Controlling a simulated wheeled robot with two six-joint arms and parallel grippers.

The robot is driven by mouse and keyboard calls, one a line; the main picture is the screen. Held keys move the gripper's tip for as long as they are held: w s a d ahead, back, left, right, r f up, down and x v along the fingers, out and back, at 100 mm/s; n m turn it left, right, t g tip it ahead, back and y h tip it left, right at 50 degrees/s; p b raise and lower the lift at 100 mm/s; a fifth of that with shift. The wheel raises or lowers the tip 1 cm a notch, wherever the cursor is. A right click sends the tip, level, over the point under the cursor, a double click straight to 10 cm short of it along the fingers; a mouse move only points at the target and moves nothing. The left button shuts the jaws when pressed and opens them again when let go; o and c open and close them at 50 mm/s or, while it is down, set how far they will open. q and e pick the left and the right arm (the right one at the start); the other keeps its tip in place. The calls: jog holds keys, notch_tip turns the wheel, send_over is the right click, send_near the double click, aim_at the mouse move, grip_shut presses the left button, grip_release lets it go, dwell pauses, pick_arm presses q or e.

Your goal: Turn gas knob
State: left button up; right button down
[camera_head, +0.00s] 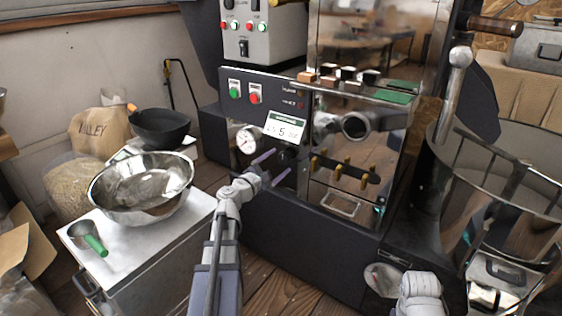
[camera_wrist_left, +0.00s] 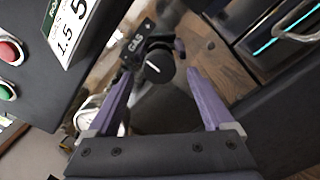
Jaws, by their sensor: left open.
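The black gas knob (camera_wrist_left: 158,66) with a white pointer line shows in the left wrist view, beside a small "GAS" label (camera_wrist_left: 135,44). In the head view the knob (camera_head: 287,157) is a small dark shape on the roaster front, below the white price-like display card (camera_head: 285,127). My left gripper (camera_head: 273,167) is open in front of it, its purple fingers spread. In the left wrist view, the knob appears between the fingertips of the gripper (camera_wrist_left: 157,70); I cannot tell whether they touch it.
A round gauge (camera_head: 247,140) sits left of the knob. Green (camera_head: 234,93) and red (camera_head: 254,97) buttons are above. A steel bowl (camera_head: 140,190) and a green-handled scoop (camera_head: 88,238) are on the cart at left. A large drum (camera_head: 500,190) stands at right.

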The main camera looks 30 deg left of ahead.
pick_arm(q)
jog(key=s, duration=0.5)
jog(key=shift+s+a, duration=0.1)
jog(key=shift+a, duration=0.1)
jog(key=s+d+f+m+g+h, duration=0.2)
jog(key=d+f+m+g, duration=0.3)
jog(key=d+f+m, duration=0.5)
jog(key=s+d+f+m+g+h, duration=0.25)
jog(key=d+f+m+g, duration=0.35)
jog(key=d, duration=0.8)
jog(key=s+d+f+m+g+y, duration=0.4)
jog(key=s+f+m+g+y, duration=0.15)
jog(key=s+m, duration=0.5)
jog(key=s+d+r+m+g+y+p, duration=0.2)
jog(key=s+d+r+m+p, duration=0.25)
jog(key=d+r+p, duration=0.65)
notch_tip(320, 180, up, 37)
jog(key=n+p, duration=0.1)
jog(key=p, duration=3.6)
jog(key=shift+s+a+f+h, duration=0.2)
jog(key=shift+a+h, duration=0.1)
jog(key=shift+a, duration=0.15)
